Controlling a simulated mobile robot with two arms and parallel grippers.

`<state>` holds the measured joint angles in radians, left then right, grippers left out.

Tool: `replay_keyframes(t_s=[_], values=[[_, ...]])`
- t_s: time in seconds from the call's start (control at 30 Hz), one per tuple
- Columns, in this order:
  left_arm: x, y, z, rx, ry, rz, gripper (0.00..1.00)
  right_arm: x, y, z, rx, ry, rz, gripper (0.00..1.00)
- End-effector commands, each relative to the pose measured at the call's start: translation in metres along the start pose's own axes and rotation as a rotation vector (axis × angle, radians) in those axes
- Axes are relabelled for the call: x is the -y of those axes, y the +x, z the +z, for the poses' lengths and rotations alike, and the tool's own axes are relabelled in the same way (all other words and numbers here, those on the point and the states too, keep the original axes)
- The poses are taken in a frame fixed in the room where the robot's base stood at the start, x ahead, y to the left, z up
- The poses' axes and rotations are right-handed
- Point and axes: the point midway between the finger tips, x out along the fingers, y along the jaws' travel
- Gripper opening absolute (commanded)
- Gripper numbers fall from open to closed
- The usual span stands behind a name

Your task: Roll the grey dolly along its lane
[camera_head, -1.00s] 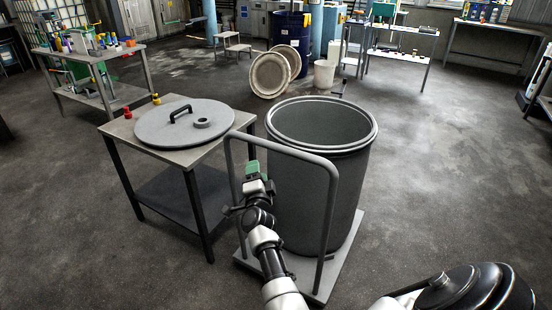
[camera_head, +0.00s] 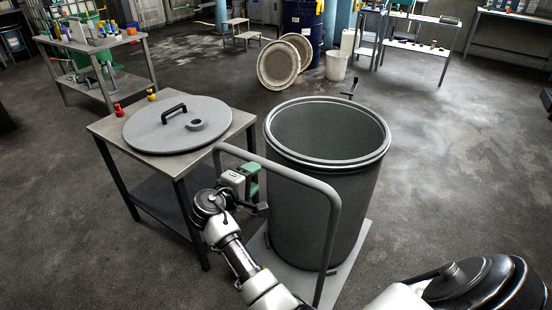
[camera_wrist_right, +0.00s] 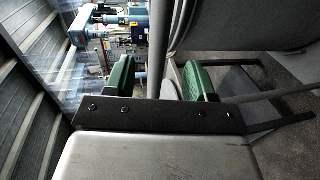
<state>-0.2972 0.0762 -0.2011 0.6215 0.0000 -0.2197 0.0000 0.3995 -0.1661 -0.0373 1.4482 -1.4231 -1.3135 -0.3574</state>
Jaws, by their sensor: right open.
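The grey dolly has a flat base (camera_head: 350,255) and a tall bent-tube handle (camera_head: 290,173). A large dark grey open drum (camera_head: 318,215) stands upright on it. My right gripper (camera_head: 251,178) is open beside the handle's left upright, just below the top bar, and hides part of that upright. In the right wrist view, the two green fingers (camera_wrist_right: 161,80) are apart and a grey tube of the handle (camera_wrist_right: 160,40) shows in the gap between them. I cannot tell whether they touch it. My left gripper is out of view.
A steel table (camera_head: 104,128) with a round grey lid (camera_head: 165,137) stands close to the left of the dolly. Two pale round lids (camera_head: 278,66), a blue drum (camera_head: 300,25) and a white bucket (camera_head: 336,66) stand beyond. The floor (camera_head: 450,170) to the right is clear.

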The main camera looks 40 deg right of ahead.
Motion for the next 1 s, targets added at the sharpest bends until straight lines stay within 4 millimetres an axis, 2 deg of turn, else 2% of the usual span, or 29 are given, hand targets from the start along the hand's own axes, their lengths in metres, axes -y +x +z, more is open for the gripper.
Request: replay_keyframes(t_s=[0.17, 0.4, 0.6, 0.73, 1.0], values=[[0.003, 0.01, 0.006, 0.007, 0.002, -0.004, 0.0, 0.002, 0.024, 0.001, 0.006, 0.001, 0.004, 0.55], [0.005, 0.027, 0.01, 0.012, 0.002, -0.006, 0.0, 0.003, 0.071, 0.001, 0.004, 0.0, 0.003, 0.55], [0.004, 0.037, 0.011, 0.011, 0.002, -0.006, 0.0, 0.002, 0.097, 0.001, 0.003, 0.001, 0.001, 0.55], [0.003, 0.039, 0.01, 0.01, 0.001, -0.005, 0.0, 0.001, 0.105, 0.001, 0.002, 0.001, 0.001, 0.55], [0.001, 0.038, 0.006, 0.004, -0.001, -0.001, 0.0, 0.0, 0.106, 0.001, 0.001, 0.001, 0.0, 0.55]])
